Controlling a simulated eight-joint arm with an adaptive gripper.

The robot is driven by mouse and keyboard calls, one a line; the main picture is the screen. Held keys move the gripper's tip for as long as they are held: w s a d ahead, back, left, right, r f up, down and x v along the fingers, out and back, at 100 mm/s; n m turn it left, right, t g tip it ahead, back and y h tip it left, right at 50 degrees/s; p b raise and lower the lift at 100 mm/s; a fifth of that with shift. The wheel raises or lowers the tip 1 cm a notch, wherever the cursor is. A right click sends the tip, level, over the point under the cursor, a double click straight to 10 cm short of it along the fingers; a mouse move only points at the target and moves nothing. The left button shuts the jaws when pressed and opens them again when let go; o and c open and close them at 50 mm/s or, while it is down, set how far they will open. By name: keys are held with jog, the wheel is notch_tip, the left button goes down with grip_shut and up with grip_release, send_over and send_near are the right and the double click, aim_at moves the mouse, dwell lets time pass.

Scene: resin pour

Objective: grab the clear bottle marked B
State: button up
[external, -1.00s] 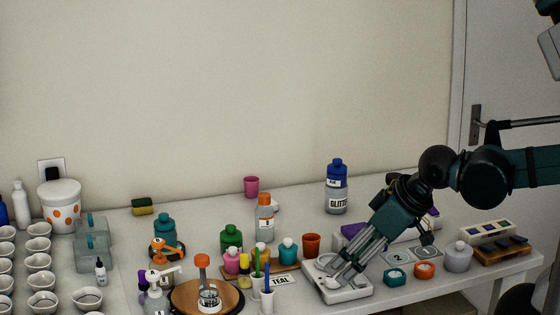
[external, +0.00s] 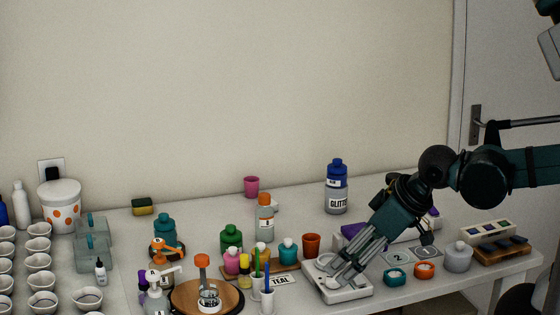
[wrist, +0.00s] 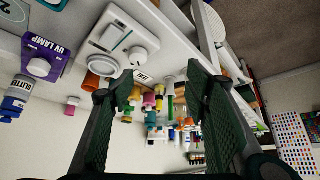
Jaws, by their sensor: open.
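A clear bottle with an orange cap (external: 265,222) stands upright toward the back middle of the table in the external view. Its white label carries a small dark mark that I cannot read for sure. I cannot pick out the bottle for sure among the small items in the wrist view.
Small colour bottles, including a green one (external: 231,237), and an orange cup (external: 311,244) stand near the bottle. A glitter jar (external: 337,203) stands behind. A round wooden board (external: 232,304) lies in front.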

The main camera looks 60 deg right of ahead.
jog(key=w+d+r+n+g+p, duration=0.2)
jog(key=w+d+r+n+p, duration=0.3)
jog(key=w, duration=0.3)
jog(key=n+g+p, duration=0.3)
jog(key=n+p, duration=0.8)
jog(key=p, duration=0.2)
send_over(265, 195)
jog(key=s+a, duration=0.5)
jog(key=a, duration=0.2)
jog(key=w+d+f+n+p, duration=0.1)
jog(key=d, duration=0.1)
jog(key=w+d+f+n+g+p, duration=0.1)
jog(key=w+d+f+n+p, duration=0.2)
jog(key=w+d+f+n, duration=0.1)
jog(key=shift+d+g+p, duration=0.3)
jog(key=shift+g+p, duration=0.05)
jog(key=shift+g, duration=0.05)
jog(key=shift+w+d+f+n, duration=0.1)
jog(key=shift+d+f+n, duration=0.2)
jog(key=shift+f+n, duration=0.15)
jog(key=shift+f, duration=0.2)
jog(key=shift+f, duration=1.15)
jog(key=shift+f, duration=0.1)
